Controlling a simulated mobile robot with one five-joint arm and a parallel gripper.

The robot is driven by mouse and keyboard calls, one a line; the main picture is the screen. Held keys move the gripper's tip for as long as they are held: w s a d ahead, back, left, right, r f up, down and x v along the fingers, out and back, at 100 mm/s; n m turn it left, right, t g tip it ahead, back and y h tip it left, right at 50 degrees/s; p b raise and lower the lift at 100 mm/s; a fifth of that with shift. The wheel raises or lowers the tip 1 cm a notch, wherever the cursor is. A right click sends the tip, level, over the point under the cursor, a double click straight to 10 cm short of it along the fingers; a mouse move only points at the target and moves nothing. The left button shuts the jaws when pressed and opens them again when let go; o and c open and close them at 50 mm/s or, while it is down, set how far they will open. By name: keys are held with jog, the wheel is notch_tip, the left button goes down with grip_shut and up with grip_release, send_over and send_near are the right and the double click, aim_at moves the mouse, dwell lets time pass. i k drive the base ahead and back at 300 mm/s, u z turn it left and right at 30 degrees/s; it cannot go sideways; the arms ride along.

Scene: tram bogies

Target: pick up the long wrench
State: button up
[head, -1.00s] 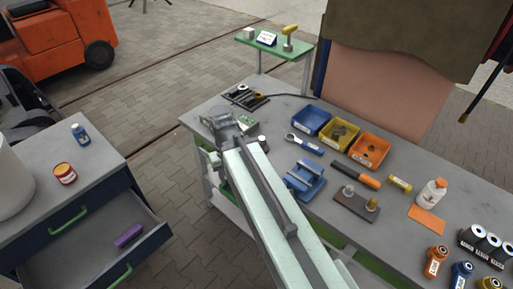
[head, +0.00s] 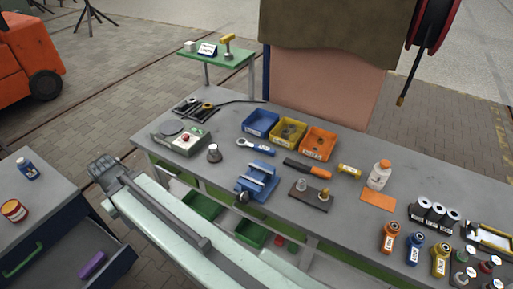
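A wrench (head: 257,146) with a silver ring end and a blue handle with a pale label lies flat on the grey workbench (head: 340,213), in front of the blue and yellow bins. It is the only wrench I can make out clearly; I cannot tell its length class. My gripper (head: 104,168) is at the far end of my pale arm, left of the workbench's front edge and well apart from the wrench. Its fingers are too small and foreshortened to tell open from shut. I see nothing clearly held in it.
Blue, yellow and orange bins (head: 318,143) stand behind the wrench. An orange-handled tool (head: 308,168) lies to its right, a blue vise-like block (head: 258,181) in front, and a scale-like device (head: 183,137) to its left. A drawer cabinet (head: 40,215) stands open at left.

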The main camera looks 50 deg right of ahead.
aim_at(268, 151)
jog(key=i, duration=1.45)
jog(key=z, duration=0.05)
